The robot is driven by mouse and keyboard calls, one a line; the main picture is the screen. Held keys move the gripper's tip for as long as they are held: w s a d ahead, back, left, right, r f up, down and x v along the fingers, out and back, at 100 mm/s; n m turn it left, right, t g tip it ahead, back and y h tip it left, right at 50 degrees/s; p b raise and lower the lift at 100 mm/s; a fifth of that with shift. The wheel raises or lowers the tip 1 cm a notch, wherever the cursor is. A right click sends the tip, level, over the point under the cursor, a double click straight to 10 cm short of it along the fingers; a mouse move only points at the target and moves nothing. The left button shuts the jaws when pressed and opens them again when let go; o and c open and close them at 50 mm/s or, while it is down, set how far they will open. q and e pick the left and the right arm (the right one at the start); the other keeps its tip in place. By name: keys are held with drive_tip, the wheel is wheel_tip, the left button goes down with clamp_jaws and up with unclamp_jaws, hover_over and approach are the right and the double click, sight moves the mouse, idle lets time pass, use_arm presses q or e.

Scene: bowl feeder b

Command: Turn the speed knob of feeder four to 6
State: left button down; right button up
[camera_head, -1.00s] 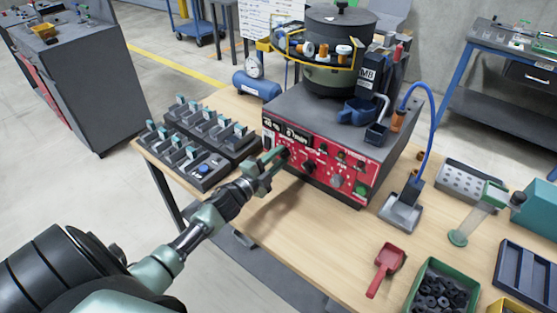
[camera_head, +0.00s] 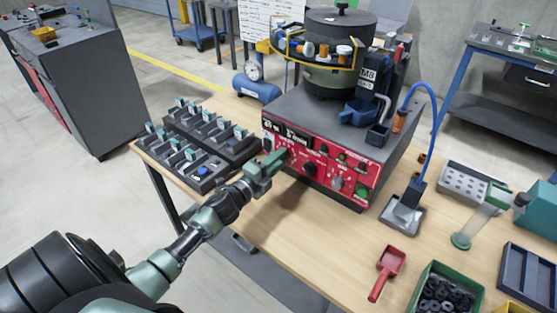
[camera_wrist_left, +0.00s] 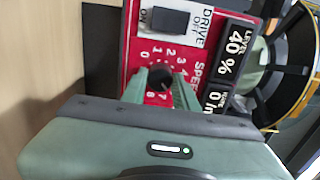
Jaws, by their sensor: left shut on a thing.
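The feeder's red control panel (camera_head: 345,174) faces my left arm in the head view. My left gripper (camera_head: 280,157) reaches its left part and hides the speed knob there. In the left wrist view the black speed knob (camera_wrist_left: 159,77) sits between the two green fingers of my left gripper (camera_wrist_left: 160,86), which are shut on it. Scale numbers 0 to 4 show around the knob, and 7 and 8 show below it; the pointer is hard to read. A display (camera_wrist_left: 235,42) reads level 40 %. Another display (camera_wrist_left: 217,101) is partly hidden. My right gripper is not in view.
A drive switch (camera_wrist_left: 170,22) lies beside the knob. A dark rack of parts (camera_head: 207,143) is left of the panel. A red scoop (camera_head: 387,270) and a green bin (camera_head: 428,304) lie at the front right; bare table lies between.

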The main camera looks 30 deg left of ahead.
use_arm(q)
drive_tip(key=shift+f, duration=0.15)
drive_tip(key=c, duration=1.1)
unclamp_jaws()
drive_tip(key=s, duration=0.5)
drive_tip(key=s+b, duration=0.1)
drive_tip(key=s, duration=0.2)
drive_tip(key=shift+a, duration=0.3)
